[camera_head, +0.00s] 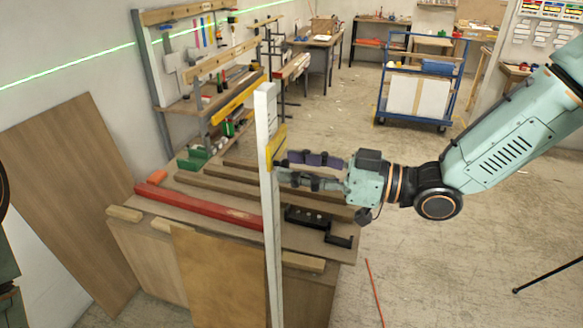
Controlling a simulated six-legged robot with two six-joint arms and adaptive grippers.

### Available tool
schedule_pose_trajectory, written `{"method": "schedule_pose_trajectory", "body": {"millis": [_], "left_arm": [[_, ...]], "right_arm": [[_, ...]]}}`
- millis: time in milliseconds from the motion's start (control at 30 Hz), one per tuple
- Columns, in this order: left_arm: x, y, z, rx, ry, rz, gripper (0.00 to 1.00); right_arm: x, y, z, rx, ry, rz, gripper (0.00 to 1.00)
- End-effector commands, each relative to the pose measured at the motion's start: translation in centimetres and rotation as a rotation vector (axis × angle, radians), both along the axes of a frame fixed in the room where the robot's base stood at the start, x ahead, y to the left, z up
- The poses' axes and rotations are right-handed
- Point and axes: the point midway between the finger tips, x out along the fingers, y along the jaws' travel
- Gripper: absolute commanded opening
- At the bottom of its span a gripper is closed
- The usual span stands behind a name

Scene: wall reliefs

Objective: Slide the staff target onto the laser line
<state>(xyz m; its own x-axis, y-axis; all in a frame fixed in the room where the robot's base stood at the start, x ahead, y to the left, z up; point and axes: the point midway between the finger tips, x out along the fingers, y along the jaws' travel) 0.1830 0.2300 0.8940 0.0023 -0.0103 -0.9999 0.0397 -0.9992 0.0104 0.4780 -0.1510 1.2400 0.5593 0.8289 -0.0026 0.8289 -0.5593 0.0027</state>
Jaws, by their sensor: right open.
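The staff (271,220) is a white upright post with dark marks near its top, standing in front of the workbench. The target (276,147) is a yellow piece on the staff's upper part. The laser line (66,73) is a thin green line across the left wall, rising to the right; it shows higher in the picture than the target. My right gripper (284,169) comes in from the right, with its fingers apart beside the target. Whether a fingertip touches the target I cannot tell. The left gripper is not in view.
A workbench (215,216) with boards, a red beam (196,207) and black parts stands below the gripper. A wooden panel (67,185) leans on the left wall. A blue cart (418,85) stands at the back. The floor at the right is mostly clear.

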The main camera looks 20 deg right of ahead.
Motion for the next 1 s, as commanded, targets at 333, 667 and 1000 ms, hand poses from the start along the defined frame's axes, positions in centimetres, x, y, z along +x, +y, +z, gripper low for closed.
{"method": "schedule_pose_trajectory", "body": {"millis": [333, 667, 1000], "left_arm": [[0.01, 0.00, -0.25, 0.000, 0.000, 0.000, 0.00], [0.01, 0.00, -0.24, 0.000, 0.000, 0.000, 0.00], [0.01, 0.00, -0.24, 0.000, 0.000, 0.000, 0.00]], "right_arm": [[0.71, 1.12, -0.03, 0.000, -0.001, 0.000, 0.41], [0.73, 1.14, 0.01, 0.000, -0.001, -0.001, 0.36], [0.73, 1.12, 0.00, 0.000, -0.001, -0.001, 0.07]]}}
